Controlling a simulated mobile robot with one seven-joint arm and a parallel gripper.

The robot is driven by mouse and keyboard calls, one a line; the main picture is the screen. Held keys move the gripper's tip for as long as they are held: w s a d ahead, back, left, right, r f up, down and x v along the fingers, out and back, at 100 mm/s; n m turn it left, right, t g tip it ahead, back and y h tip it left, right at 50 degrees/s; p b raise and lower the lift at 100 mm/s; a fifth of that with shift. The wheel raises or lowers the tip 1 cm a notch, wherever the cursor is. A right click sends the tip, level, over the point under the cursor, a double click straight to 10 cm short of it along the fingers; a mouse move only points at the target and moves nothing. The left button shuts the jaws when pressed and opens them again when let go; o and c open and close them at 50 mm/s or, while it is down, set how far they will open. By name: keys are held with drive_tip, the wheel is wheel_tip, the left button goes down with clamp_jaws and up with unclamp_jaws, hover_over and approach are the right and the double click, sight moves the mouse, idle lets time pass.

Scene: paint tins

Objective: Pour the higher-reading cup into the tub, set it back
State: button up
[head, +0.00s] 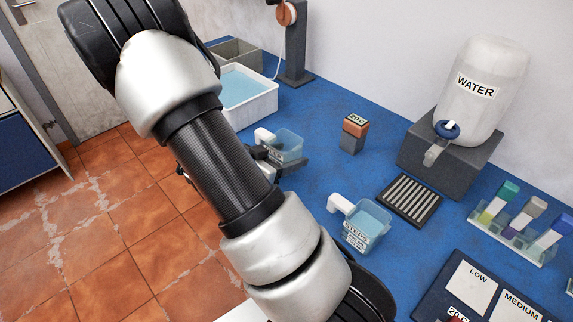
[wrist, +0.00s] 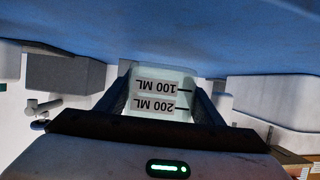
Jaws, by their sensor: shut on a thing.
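My gripper (head: 284,162) is shut on a clear bluish cup (head: 286,145) with a white handle, at the table's left front edge. The wrist view, which is upside down, shows this cup (wrist: 160,78) between my dark fingers, with 100 ML and 200 ML labels. It looks upright; its liquid level and whether it touches the table are unclear. A second cup (head: 370,216) with a white handle and bluish contents stands on the table to the right; its label is only partly readable. The white tub (head: 262,107) holds light-blue liquid and stands behind the held cup.
The blue table (head: 310,190) has clear room between the cups. A water jug (head: 483,80) on a grey stand, a dark slotted tray (head: 410,200), a small 20°C block (head: 354,133), a rack of vials (head: 515,228) and a LOW/MEDIUM board (head: 480,290) stand to the right.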

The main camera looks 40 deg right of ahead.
drive_tip(key=shift+f, duration=1.2)
drive_tip(key=shift+f, duration=0.1)
drive_tip(key=shift+f, duration=0.15)
drive_tip(key=o, duration=1.1)
drive_tip(key=shift+c, duration=0.2)
drive_tip(key=shift+f+b, duration=0.1)
drive_tip(key=shift+b, duration=0.2)
